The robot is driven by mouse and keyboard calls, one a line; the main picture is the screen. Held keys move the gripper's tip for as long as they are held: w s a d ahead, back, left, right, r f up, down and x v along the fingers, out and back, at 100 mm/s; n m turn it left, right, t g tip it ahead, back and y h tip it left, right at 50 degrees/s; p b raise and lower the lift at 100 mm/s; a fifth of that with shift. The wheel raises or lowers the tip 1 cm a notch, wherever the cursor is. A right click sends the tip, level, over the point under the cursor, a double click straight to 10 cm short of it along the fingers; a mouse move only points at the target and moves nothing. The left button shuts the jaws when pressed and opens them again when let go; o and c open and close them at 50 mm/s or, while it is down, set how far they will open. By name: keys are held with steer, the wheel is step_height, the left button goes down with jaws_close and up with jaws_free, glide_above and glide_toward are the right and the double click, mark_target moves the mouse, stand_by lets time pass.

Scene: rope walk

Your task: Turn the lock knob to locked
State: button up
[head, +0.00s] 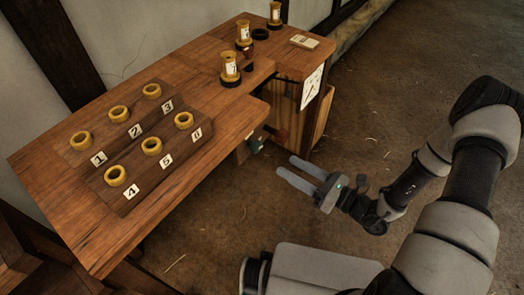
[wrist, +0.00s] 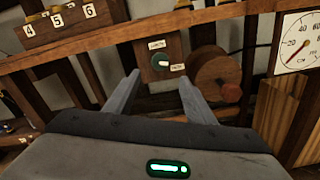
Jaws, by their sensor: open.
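The lock knob (wrist: 160,63) is a small dark green disc with a white mark, set on a wooden panel (wrist: 172,45) under the table. One small white label (wrist: 157,44) is above it and another (wrist: 178,67) is at its right; I cannot read either surely. In the head view the knob (head: 254,146) is small and partly in shadow below the table edge. My gripper (wrist: 160,80) is open and empty, its two fingers pointing toward the panel. In the head view my gripper (head: 286,165) is right of the knob and apart from it.
A wooden drum (wrist: 212,72) with a reddish handle (wrist: 231,92) is right of the knob. A dial gauge (wrist: 298,42) is further right. The wooden table (head: 205,150) overhangs the panel and bears numbered ring holders and several spools. The floor (head: 215,235) in front is clear.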

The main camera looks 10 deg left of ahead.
mark_target(259, 149)
steer(key=b+x, duration=0.1)
steer(key=x, duration=1)
steer(key=shift+a, duration=0.15)
steer(key=c, duration=1)
